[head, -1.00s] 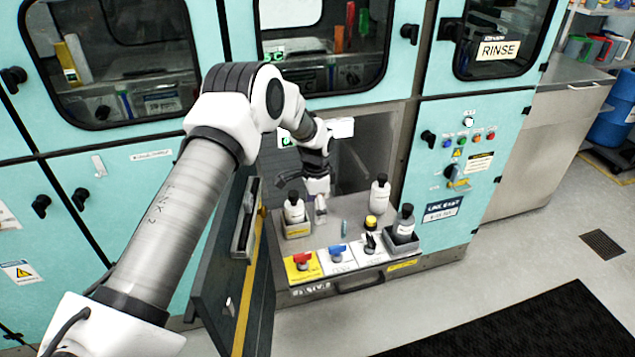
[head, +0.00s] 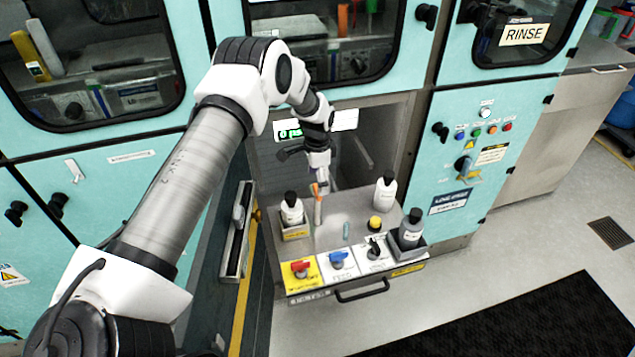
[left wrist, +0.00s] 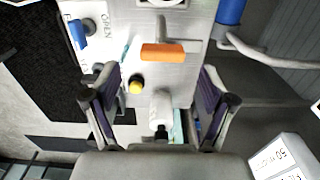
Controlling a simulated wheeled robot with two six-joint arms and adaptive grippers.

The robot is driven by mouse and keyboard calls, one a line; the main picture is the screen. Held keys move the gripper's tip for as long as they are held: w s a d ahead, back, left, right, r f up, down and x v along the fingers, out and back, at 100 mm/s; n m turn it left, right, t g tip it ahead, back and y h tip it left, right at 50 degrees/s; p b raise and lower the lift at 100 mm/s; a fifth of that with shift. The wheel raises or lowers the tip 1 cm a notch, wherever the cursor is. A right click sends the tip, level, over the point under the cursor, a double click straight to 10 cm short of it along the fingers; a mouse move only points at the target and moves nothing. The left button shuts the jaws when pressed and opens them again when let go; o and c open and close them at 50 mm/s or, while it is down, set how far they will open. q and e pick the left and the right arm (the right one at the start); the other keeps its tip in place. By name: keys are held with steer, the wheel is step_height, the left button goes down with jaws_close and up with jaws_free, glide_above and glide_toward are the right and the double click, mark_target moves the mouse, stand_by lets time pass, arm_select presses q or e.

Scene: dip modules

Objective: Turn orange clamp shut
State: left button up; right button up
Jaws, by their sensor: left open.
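The orange clamp (head: 316,190) stands at the back of the metal drawer top (head: 335,240), on a thin upright metal part. In the left wrist view its orange handle (left wrist: 162,52) lies crosswise, joined to a metal stem. My left gripper (head: 318,168) is just above and behind the clamp in the head view. In the left wrist view its two fingers (left wrist: 160,78) are spread wide and empty, with the handle ahead between and beyond the tips, apart from them. My right gripper is not in view.
A white bottle (head: 292,210) stands in a holder left of the clamp, another white bottle (head: 385,192) to the right. A grey bottle (head: 411,228), a yellow-capped item (head: 375,223), and red (head: 300,268) and blue (head: 338,259) valves are nearer the front. An open door (head: 215,270) stands at left.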

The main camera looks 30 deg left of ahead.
arm_select(q)
glide_above(316, 204)
steer(key=w, duration=0.1)
step_height(316, 204, down, 4)
steer(key=shift+a+f+p, duration=0.1)
steer(key=shift+a+p, duration=0.05)
steer(key=shift+p, duration=0.15)
steer(key=shift+w+f, duration=0.15)
steer(key=shift+c, duration=0.7)
steer(key=shift+s+r, duration=0.2)
steer(key=shift+r, duration=0.05)
steer(key=c, duration=0.5)
steer(key=shift+f, duration=0.1)
steer(key=c, duration=0.5)
